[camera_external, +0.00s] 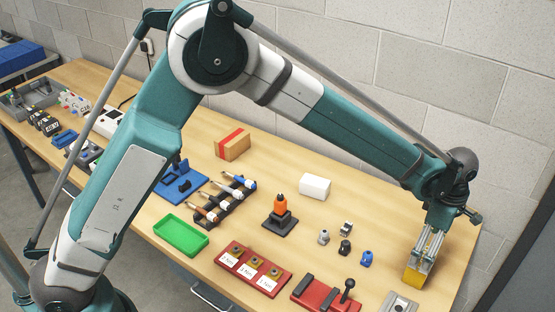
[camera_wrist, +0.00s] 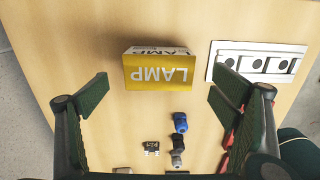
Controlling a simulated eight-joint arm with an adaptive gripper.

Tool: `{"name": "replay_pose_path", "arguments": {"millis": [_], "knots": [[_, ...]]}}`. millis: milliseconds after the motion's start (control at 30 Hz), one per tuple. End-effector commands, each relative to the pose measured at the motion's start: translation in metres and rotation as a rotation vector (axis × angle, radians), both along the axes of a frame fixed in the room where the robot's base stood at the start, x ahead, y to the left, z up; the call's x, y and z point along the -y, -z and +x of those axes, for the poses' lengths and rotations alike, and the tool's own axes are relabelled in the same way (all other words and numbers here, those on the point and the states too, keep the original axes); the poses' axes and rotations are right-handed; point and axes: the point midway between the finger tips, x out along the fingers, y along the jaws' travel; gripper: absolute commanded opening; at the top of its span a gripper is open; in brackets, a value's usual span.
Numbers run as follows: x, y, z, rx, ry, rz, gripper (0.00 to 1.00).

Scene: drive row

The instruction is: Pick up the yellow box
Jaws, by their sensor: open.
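The yellow box (camera_external: 413,278), which reads LAMP, is near the right end of the wooden table, directly under my gripper (camera_external: 424,259). In the wrist view the yellow box (camera_wrist: 158,72) shows its lettered yellow side and a narrow white-and-yellow face. In the external view the gripper hides the box's upper part.
A blue part (camera_external: 366,258) and several small fittings sit left of the box.

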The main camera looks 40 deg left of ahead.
Motion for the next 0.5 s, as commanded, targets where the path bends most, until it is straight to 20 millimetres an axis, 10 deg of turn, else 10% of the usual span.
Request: {"name": "replay_pose_path", "arguments": {"millis": [500], "knots": [[0.000,0.025,0.000,0.000,0.000,0.000,0.87]]}}
